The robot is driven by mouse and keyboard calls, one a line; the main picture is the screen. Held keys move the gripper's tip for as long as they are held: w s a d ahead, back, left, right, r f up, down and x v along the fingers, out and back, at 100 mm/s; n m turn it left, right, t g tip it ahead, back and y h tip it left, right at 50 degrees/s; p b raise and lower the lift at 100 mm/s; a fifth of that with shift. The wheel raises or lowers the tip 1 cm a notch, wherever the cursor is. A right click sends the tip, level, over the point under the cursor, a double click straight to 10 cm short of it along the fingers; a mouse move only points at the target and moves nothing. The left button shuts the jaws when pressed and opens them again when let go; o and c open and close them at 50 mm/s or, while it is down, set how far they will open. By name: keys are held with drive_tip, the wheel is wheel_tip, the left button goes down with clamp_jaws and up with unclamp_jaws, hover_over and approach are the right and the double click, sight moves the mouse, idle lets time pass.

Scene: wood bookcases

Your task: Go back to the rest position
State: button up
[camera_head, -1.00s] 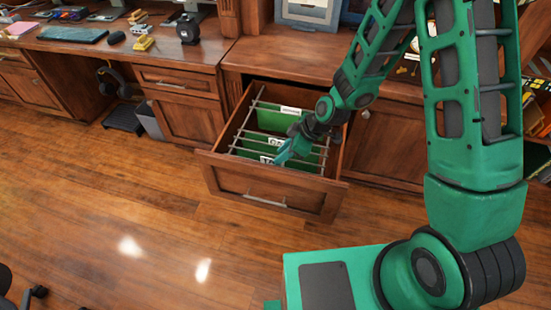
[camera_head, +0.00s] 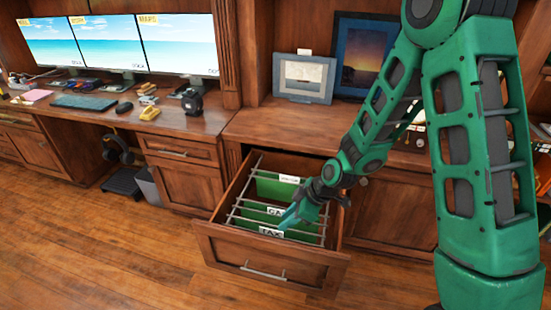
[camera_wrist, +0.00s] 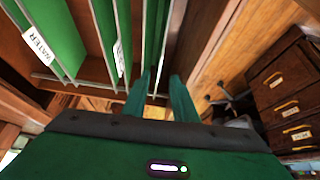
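My gripper (camera_head: 288,220) is over the open drawer (camera_head: 262,268), at its front right, close to the front green folder (camera_head: 288,234). In the wrist view its two fingers (camera_wrist: 162,90) stand apart with a gap between them, so it is open. I see nothing held in the gap. Green hanging folders (camera_wrist: 60,35) with white labels hang just beyond the fingertips; one label reads WATER. Whether a finger touches a folder I cannot tell.
The drawer sticks out from a wood cabinet with a counter (camera_head: 290,128) above it. Picture frames (camera_head: 304,78) stand on the counter. A desk with monitors (camera_head: 110,42) and small items is at left. The wood floor (camera_head: 130,255) in front is clear.

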drive_tip(key=s+d+r+m+h, duration=0.2)
drive_tip(key=s+d+r+m, duration=0.4)
drive_tip(key=d, duration=0.5)
drive_tip(key=s+d+r+m+h, duration=0.1)
drive_tip(key=d+r+m+h, duration=0.2)
drive_tip(key=d+r, duration=0.7)
drive_tip(key=s+d+r+m, duration=0.2)
drive_tip(key=s+d+m, duration=0.1)
drive_tip(key=s, duration=0.3)
drive_tip(key=s+d+r+m+g, duration=0.1)
drive_tip(key=s+d+r+m, duration=0.2)
drive_tip(key=s, duration=0.4)
drive_tip(key=s+d+r+m+g, duration=0.1)
drive_tip(key=s+d+r+m, duration=0.1)
drive_tip(key=s+d+m, duration=0.3)
drive_tip(key=shift+s+d+r+m, duration=0.2)
drive_tip(key=shift+s+r+m, duration=0.1)
drive_tip(key=shift+s, duration=0.55)
drive_tip(key=shift+w+f+h, duration=0.3)
drive_tip(key=shift+w, duration=0.35)
